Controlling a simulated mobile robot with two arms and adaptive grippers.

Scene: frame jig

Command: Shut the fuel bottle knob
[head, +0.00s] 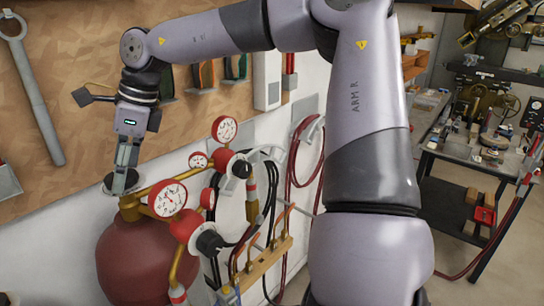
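The fuel bottle (135,262) is the large dark red cylinder at the lower left, with a brass valve (130,211) on top. A dark round knob (107,184) sits above the valve, partly hidden by my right gripper (121,188). The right gripper points down from above, its fingertips at the knob. The fingers overlap from this angle, so I cannot tell whether they are shut on the knob. My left gripper is not in view.
Red-rimmed pressure gauges (167,198) and a black regulator knob (209,242) stand right of the valve, close to the gripper. Hoses (305,150) hang on the wall. A wrench (35,95) hangs on the wooden board. A cluttered workbench (470,150) stands at the right.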

